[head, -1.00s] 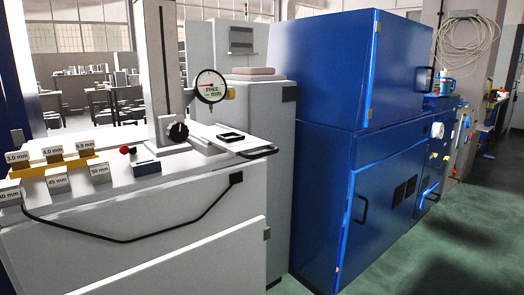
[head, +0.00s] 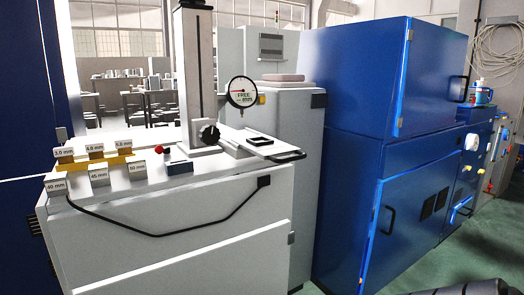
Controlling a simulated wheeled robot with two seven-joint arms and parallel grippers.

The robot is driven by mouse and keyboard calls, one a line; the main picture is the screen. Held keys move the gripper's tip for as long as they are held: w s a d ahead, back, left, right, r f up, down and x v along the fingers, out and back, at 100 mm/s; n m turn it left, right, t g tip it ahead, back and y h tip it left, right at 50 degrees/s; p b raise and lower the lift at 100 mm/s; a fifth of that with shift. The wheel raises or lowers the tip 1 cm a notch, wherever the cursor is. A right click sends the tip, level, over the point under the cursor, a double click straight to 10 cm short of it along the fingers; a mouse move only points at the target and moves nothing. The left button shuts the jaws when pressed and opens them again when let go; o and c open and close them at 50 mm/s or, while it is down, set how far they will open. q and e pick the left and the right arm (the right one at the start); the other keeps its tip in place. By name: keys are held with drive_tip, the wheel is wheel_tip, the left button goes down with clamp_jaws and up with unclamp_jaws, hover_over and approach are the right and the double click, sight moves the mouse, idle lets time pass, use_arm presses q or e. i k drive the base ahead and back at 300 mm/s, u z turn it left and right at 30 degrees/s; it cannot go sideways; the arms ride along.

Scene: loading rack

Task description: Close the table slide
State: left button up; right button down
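The table slide (head: 243,148) is a light plate on top of the white gauge bench (head: 190,219). It sticks out to the right at the bench's right end, with a black bar handle (head: 288,157) at its outer edge. A small black square frame (head: 260,141) lies on it. The grey column (head: 195,75) with a round dial gauge (head: 242,92) stands beside the slide; the dial reads "FREE". Neither gripper is in view. A dark shape at the bottom right edge may be part of my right arm.
Labelled blocks (head: 97,176), a yellow holder (head: 93,162), a red knob (head: 159,150) and a dark blue block (head: 180,167) sit on the bench. A black cable (head: 150,234) hangs along its front. A grey cabinet (head: 290,100) and a blue machine (head: 385,180) stand to the right.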

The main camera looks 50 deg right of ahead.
sight(268, 146)
drive_tip(key=u, duration=0.05)
drive_tip(key=k, duration=0.5)
drive_tip(key=z, duration=0.85)
